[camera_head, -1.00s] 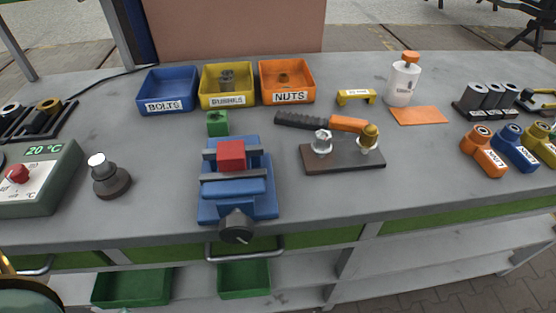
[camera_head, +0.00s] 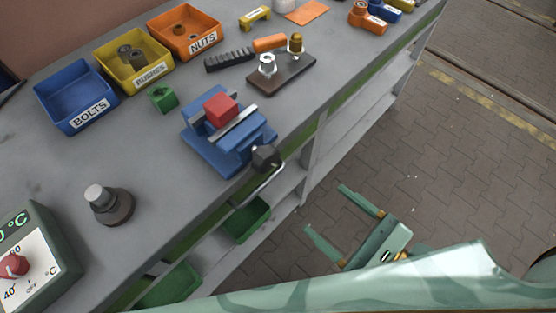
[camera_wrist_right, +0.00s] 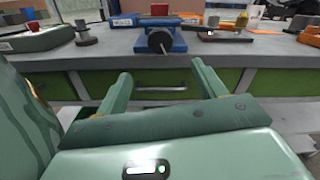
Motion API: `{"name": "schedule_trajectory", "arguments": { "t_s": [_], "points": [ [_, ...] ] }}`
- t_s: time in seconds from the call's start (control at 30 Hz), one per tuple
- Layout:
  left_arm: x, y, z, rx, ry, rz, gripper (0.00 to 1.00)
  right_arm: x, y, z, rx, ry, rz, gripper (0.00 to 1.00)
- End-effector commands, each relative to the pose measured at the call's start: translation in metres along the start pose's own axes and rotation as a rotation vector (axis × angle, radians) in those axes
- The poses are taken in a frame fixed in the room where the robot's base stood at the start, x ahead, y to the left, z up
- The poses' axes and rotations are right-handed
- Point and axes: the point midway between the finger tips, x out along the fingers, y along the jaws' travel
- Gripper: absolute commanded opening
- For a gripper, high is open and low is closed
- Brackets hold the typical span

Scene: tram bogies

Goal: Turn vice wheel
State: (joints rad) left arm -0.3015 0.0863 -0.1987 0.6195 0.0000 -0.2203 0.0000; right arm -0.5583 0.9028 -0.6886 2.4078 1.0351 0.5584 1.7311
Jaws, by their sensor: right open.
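The blue vice (camera_head: 222,135) stands at the front edge of the grey bench with a red block (camera_head: 220,109) between its jaws. Its dark vice wheel (camera_head: 265,157) sticks out past the bench edge. The vice also shows in the right wrist view (camera_wrist_right: 160,37), with the wheel (camera_wrist_right: 160,41) facing me. My right gripper (camera_head: 326,211) is open and empty. It is in front of the bench, lower than the top, apart from the wheel. In the right wrist view its two fingers (camera_wrist_right: 163,85) point at the bench front below the vice. My left gripper is not in view.
A metal handle (camera_head: 262,187) and green bins (camera_head: 246,217) are under the bench edge. A green block (camera_head: 163,98) and a dark plate with fittings (camera_head: 282,75) sit near the vice. A dark knob-like part (camera_head: 108,204) stands left. The paved floor right is clear.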

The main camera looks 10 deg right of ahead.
Motion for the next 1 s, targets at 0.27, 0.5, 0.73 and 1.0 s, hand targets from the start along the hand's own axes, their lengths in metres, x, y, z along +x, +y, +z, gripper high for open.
{"name": "schedule_trajectory", "arguments": {
  "t_s": [0.27, 0.5, 0.73, 1.0],
  "points": [
    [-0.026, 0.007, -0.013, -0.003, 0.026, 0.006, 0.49, 0.068, -0.002, 0.007, -0.006, -0.009, -0.007, 0.70],
    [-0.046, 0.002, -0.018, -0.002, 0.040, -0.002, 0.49, 0.118, -0.002, 0.005, -0.008, -0.006, -0.003, 0.70],
    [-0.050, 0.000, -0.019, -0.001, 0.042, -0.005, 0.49, 0.138, 0.000, 0.001, -0.008, -0.002, 0.000, 0.70],
    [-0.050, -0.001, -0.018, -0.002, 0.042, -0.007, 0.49, 0.140, 0.000, 0.000, -0.009, -0.001, 0.001, 0.70]
  ]
}}
